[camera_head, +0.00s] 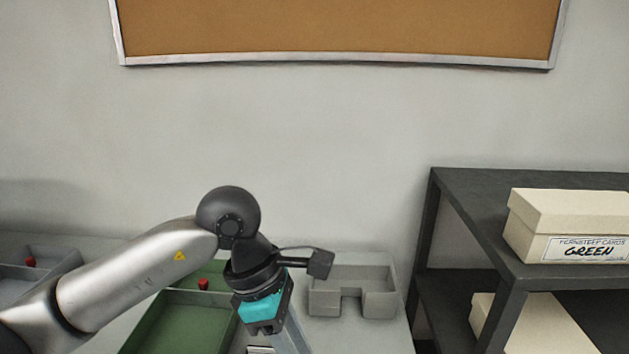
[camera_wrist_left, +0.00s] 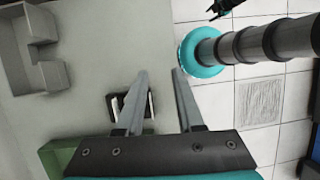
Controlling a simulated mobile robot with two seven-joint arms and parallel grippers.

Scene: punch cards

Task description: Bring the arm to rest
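My left arm comes in from the left in the head view and bends down, with its gripper (camera_head: 285,338) pointing down over the table; the fingertips are cut off by the lower edge. In the left wrist view the left gripper (camera_wrist_left: 160,72) has its two fingers apart with nothing between them. The fingers hang near the table edge, with the floor on the right.
A green tray (camera_head: 152,330) with a red knob lies left of the gripper. A grey open holder (camera_head: 378,303) stands right of it. A small black item (camera_wrist_left: 113,107) lies beside the fingers. A dark shelf (camera_head: 470,190) with cream boxes (camera_head: 540,205) stands at right.

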